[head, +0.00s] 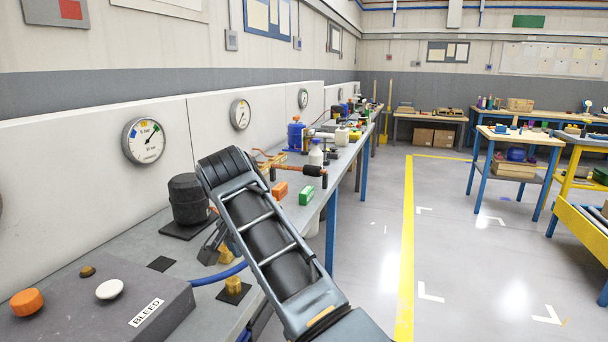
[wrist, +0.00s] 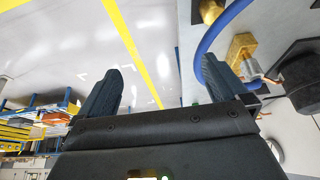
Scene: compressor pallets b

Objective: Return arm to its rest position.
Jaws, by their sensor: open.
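My arm reaches up and across the middle of the head view, over the front edge of the long grey workbench (head: 130,262). My gripper (head: 213,245) shows only in part there, dark and mostly hidden behind my forearm. In the wrist view my gripper (wrist: 163,82) has its two dark fingers wide apart with nothing between them. Past the fingers lie the shiny floor and a yellow floor line (wrist: 128,40). A blue hose (wrist: 203,48) and a brass fitting (wrist: 241,46) appear beside and beyond the right finger.
The grey BLEED box (head: 90,300) with orange and white knobs stands at the near left. A black cylinder (head: 187,198) stands behind it, near the gauge wall. An orange block (head: 280,191) and a green block (head: 306,195) lie farther along the bench. The floor (head: 460,260) at right is open.

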